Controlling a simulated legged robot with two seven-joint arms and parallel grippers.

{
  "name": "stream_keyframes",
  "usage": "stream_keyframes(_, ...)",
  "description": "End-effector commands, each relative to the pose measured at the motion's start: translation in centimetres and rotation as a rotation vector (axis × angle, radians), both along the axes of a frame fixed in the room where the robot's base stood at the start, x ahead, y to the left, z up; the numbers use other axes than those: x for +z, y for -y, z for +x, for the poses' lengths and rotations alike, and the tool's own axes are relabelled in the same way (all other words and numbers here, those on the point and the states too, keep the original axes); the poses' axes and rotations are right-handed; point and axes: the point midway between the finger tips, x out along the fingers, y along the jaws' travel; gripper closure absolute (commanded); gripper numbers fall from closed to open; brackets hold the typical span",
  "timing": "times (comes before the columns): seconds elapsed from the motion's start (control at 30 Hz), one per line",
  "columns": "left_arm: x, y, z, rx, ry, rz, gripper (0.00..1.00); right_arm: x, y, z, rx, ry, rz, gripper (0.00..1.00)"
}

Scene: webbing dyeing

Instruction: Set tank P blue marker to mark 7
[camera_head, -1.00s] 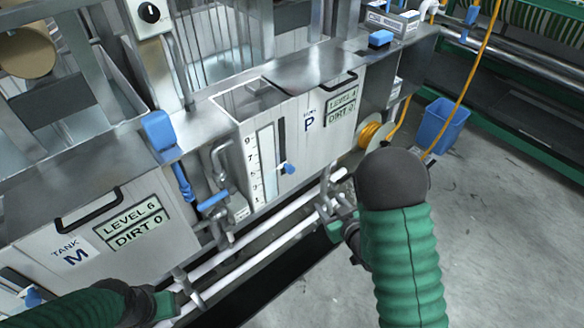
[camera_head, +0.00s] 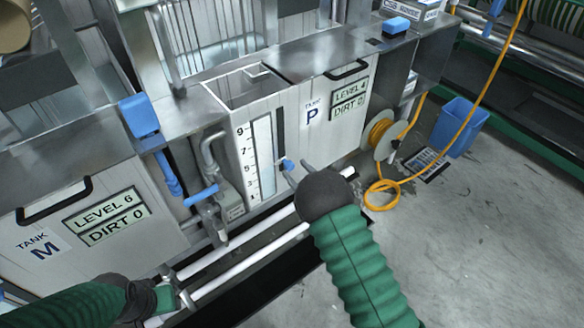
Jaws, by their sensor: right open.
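Tank P (camera_head: 325,135) is a pale box with a vertical number scale (camera_head: 248,165) running from 1 at the bottom to 9 at the top. Its blue marker (camera_head: 285,164) sits at the lower end of a dark slot (camera_head: 281,130), low on the scale, roughly beside 3 to 5. My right gripper (camera_head: 298,174) is open, its thin fingers by the marker; whether they touch it I cannot tell. My dark wrist hides part of the tank's lower front. My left gripper (camera_head: 180,286) is low at the left, by the white pipes, away from the marker.
Tank M (camera_head: 150,232) stands at the left, with a blue-handled valve (camera_head: 200,197) between the tanks. White pipes (camera_head: 255,245) run below. A yellow hose (camera_head: 385,195) and blue bin (camera_head: 458,125) are at the right. The right floor is mostly clear.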

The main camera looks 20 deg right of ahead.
Motion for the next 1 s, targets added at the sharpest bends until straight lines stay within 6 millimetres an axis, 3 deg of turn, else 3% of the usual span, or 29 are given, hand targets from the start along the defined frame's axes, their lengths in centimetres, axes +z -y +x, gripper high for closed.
stream_keyframes(0.2, -0.5, 0.0, 0.0, 0.0, 0.0, 0.0, 0.64, 0.0, -1.0, 2.8, 0.001, 0.001, -0.001, 0.5)
stream_keyframes(0.47, -0.4, 0.0, 0.0, 0.001, 0.0, 0.0, 0.64, 0.0, -0.9, 3.0, -0.001, -0.001, 0.0, 0.5)
stream_keyframes(0.87, -0.4, 0.0, 0.0, 0.001, 0.0, 0.0, 0.64, 0.0, -0.9, 3.0, -0.002, -0.001, 0.0, 1.0)
stream_keyframes(1.0, -0.4, 0.0, 0.0, 0.001, 0.0, 0.0, 0.64, 0.1, -0.9, 3.0, -0.001, 0.0, 0.0, 1.0)
